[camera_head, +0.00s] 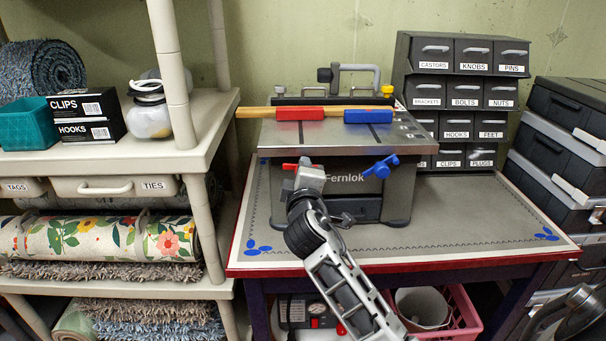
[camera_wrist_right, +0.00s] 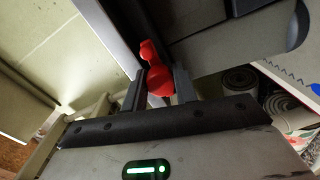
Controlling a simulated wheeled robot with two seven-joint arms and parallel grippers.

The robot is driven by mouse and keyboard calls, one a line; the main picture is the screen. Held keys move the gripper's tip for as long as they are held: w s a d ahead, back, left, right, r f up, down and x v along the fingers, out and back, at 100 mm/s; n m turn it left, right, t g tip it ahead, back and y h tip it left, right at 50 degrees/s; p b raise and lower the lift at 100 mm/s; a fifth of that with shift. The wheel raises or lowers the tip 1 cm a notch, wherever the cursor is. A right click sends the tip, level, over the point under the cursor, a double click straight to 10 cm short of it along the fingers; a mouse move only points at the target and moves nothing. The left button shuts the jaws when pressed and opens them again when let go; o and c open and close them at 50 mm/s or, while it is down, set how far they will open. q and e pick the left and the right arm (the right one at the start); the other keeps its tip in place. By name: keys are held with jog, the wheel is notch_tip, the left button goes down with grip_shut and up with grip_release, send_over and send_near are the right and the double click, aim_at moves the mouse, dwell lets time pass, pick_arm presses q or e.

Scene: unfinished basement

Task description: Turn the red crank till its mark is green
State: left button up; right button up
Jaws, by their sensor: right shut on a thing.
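The red crank (camera_head: 289,166) is on the left of the front face of the grey Fernlok bench machine (camera_head: 345,190). Only a small red part shows past my right gripper (camera_head: 306,178), which covers the rest. In the right wrist view the red crank (camera_wrist_right: 156,78) sits between the two dark fingers of my right gripper (camera_wrist_right: 158,88), which is shut on it. The crank's mark does not show in either view. The green light in the wrist view is on my gripper's body. My left gripper is not in view.
A blue crank (camera_head: 381,167) sits on the machine's right front. A wood strip with red and blue blocks lies on its top. Drawer units (camera_head: 463,95) stand behind right, a cream shelf (camera_head: 215,130) at left. The table (camera_head: 500,215) is bare at right.

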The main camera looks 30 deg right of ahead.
jog(key=shift+f, duration=0.15)
jog(key=o, duration=1)
jog(key=shift+c, duration=0.2)
jog(key=shift+s, duration=0.1)
jog(key=b+v, duration=0.1)
jog(key=v, duration=1.1)
